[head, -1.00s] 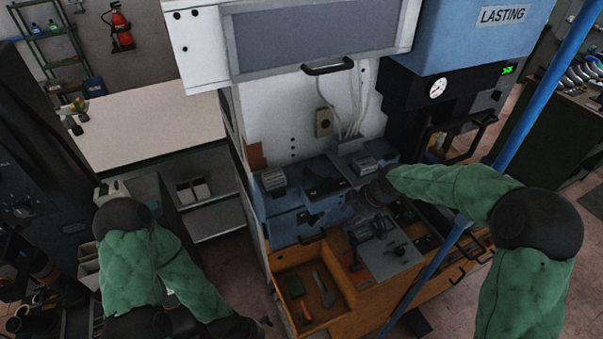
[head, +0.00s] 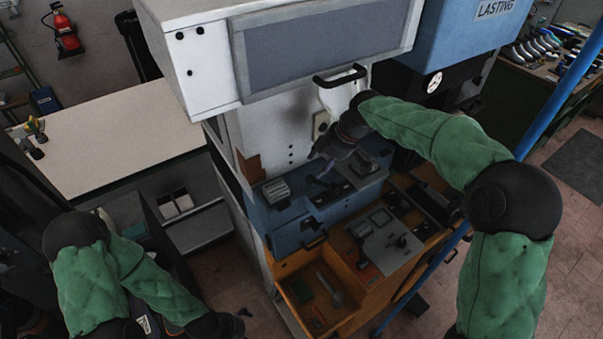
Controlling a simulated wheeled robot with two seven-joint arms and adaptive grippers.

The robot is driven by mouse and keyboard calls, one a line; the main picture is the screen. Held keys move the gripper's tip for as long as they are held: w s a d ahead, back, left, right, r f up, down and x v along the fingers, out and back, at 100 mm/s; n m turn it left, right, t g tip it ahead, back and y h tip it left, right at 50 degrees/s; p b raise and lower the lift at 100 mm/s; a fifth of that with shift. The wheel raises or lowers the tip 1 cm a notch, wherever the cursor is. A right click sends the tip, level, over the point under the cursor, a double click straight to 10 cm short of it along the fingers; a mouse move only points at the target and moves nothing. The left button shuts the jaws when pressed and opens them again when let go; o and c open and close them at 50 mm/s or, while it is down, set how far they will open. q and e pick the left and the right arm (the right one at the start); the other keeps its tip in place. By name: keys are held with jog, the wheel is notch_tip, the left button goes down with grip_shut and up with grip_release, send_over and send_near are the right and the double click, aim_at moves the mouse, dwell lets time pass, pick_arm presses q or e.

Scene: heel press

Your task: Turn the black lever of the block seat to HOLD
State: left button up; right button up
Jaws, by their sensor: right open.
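The blue machine bed (head: 290,235) stands below the white cabinet. Dark block-like fittings sit on its top, with a dark seat (head: 330,190) in the middle. My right gripper (head: 318,168) is open, pointing down and left, just above this seat. Its wrist covers part of the bed behind it. I cannot make out the black lever or any HOLD marking; the gripper and small scale hide them. I cannot tell whether the fingers touch anything. My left gripper (head: 240,314) is low at the bottom left, well away from the bed; its fingers are too small to read.
An open wooden drawer (head: 345,318) with tools juts out below the bed. A grey control panel (head: 385,250) lies to its right. The white cabinet's black handle (head: 340,76) hangs above my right wrist. A blue post (head: 545,110) stands at the right.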

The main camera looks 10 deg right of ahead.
aim_at(311, 177)
jog(key=p+x, duration=0.1)
jog(key=x, duration=0.7)
jog(key=shift+d+f, duration=0.1)
jog(key=shift+f, duration=0.55)
jog(key=shift+w+f, duration=0.15)
jog(key=shift+f, duration=0.1)
grip_shut()
